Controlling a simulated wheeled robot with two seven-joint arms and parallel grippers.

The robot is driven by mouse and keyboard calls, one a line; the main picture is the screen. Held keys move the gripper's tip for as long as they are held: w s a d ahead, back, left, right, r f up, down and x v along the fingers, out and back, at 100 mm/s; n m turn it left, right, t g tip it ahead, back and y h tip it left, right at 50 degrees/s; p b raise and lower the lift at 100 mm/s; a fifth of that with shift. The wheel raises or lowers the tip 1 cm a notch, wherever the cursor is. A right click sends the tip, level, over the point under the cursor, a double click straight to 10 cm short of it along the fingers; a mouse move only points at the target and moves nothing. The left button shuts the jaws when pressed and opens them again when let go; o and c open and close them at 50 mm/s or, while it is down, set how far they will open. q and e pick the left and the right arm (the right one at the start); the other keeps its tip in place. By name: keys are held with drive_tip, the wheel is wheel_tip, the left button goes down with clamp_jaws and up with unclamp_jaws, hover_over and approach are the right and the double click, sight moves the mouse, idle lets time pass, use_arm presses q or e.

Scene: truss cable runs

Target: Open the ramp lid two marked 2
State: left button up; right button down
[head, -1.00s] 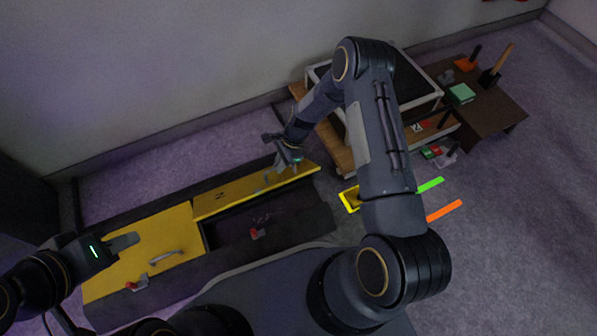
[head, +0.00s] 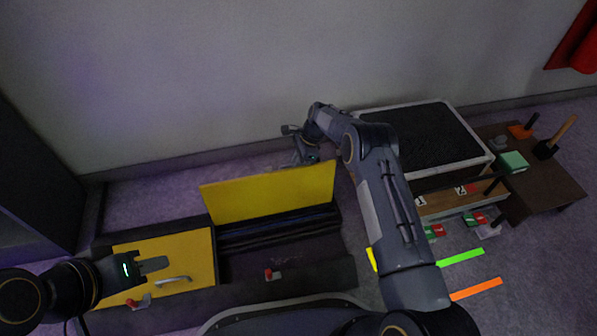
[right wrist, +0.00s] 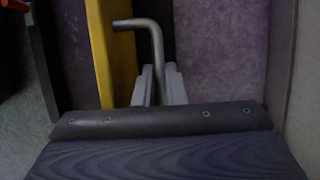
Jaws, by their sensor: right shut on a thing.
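Ramp lid two (head: 270,192) is a yellow panel standing raised along the back of its dark channel, its inner face towards me. Its number is not visible now. In the right wrist view, the lid (right wrist: 110,55) shows edge-on with a grey bent bar handle (right wrist: 150,45). My right gripper (head: 305,155) is behind the lid's upper edge, and in the right wrist view its fingers (right wrist: 158,88) are shut on the handle. My left gripper (head: 152,266) hovers above the other yellow lid (head: 200,255), which lies closed; its jaw gap is not clear.
Dark cables lie in the open channel (head: 285,250), with a red latch (head: 272,274) on its front edge. Another red latch (head: 138,303) is by the closed lid. A black-topped case (head: 420,140) and a brown table (head: 550,185) stand right.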

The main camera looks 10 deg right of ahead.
drive_tip(key=shift+w+d+f, duration=0.3)
drive_tip(key=shift+w+f, duration=0.3)
drive_tip(key=shift+w, duration=0.2)
drive_tip(key=c, duration=1.6)
unclamp_jaws()
drive_tip(key=shift+d, duration=0.1)
drive_tip(key=shift+o, duration=0.5)
drive_tip(key=shift+w+r, duration=0.1)
drive_tip(key=shift+r, duration=0.05)
drive_tip(key=shift+a, duration=0.2)
drive_tip(key=p+v, duration=0.3)
drive_tip(key=v, duration=0.4)
drive_tip(key=shift+d+r, duration=0.2)
drive_tip(key=shift+r, duration=0.15)
